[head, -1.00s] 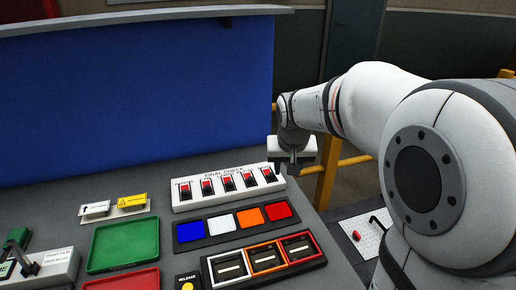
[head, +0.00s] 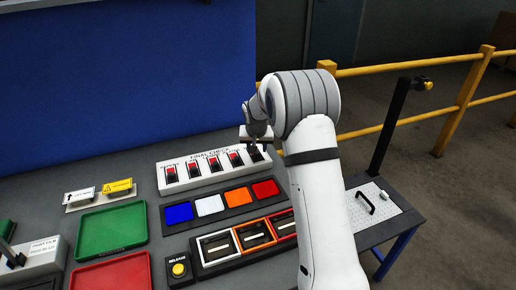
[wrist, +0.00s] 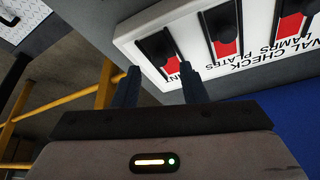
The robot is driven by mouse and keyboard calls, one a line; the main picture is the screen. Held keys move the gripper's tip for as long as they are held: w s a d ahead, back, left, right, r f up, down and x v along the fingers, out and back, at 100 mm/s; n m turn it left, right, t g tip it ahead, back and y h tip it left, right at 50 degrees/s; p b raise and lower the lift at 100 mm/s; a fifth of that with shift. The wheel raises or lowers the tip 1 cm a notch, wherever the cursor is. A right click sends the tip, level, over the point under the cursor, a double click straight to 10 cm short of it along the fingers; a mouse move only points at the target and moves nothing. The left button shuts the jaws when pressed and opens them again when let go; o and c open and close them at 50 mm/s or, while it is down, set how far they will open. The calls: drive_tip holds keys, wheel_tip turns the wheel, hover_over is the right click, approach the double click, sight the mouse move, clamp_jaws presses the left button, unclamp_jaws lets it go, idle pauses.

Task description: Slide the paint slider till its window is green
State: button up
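A white box with a label that seems to read "PAINT FILM" (head: 40,258) stands at the left edge of the head view, with a dark lever on it.
Near the box are a green tray (head: 110,230), a red tray (head: 112,276) and a yellow release button (head: 178,269). Coloured plates (head: 238,199) and a slotted rack (head: 218,246) lie in the middle. A side table (head: 385,222) and yellow rail (head: 440,110) are at right.

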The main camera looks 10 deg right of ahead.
sight(257, 155)
drive_tip(key=shift+x, duration=1.1)
clamp_jaws()
drive_tip(key=shift+d, duration=0.1)
